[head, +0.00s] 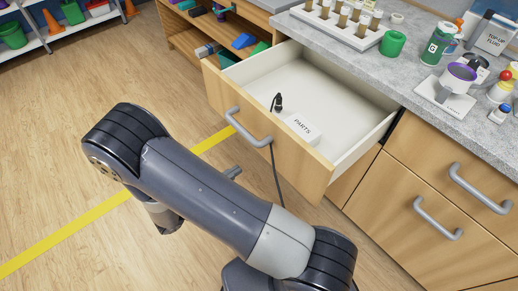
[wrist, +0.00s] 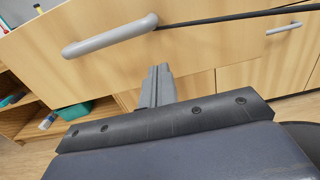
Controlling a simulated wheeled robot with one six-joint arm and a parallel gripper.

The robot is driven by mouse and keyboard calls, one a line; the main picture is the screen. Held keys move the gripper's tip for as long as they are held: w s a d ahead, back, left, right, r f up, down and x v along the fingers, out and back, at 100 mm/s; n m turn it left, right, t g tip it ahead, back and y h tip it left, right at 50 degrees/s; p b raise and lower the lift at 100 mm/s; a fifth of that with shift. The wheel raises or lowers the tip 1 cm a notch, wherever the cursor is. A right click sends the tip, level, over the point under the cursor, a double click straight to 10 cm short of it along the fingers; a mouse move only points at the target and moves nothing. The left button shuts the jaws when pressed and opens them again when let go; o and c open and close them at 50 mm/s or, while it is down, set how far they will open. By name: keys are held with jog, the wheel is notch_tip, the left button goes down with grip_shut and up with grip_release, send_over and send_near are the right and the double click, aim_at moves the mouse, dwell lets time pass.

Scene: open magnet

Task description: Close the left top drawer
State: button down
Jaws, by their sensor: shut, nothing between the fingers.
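The left top drawer (head: 290,150) is pulled far out of the wooden cabinet, with its grey bar handle (head: 247,128) on the front. The drawer front fills the top of the wrist view (wrist: 210,50), and the handle (wrist: 110,36) crosses its upper left. A white box labelled PARTS (head: 302,128) lies inside the drawer. My gripper (head: 233,172) is shut and empty, in front of and below the handle, apart from it. Its closed fingers also show in the wrist view (wrist: 158,85), pointing toward the drawer front's lower part.
A black cable (head: 276,170) with a plug end in the drawer hangs over the front, past the handle's end. The grey counter (head: 405,75) holds a tube rack (head: 340,22), green cup (head: 392,43) and several bottles. Open shelves (head: 190,40) stand behind. Floor at left is clear.

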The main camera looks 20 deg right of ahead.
aim_at(271, 147)
jog(key=p+x, duration=0.1)
jog(key=x, duration=1)
jog(key=shift+d, duration=0.2)
jog(key=shift+w+d, duration=0.1)
jog(key=b+x, duration=0.2)
jog(key=x, duration=0.9)
jog(key=b+x, duration=0.3)
jog(key=x, duration=0.8)
jog(key=b+x, duration=0.3)
jog(key=x, duration=0.8)
jog(key=shift+d+f, duration=0.15)
jog(key=shift+f, duration=0.15)
jog(key=shift+b+x, duration=0.3)
jog(key=shift+x, duration=0.55)
jog(key=shift+r, duration=0.25)
jog(key=shift+w+d+r, duration=0.1)
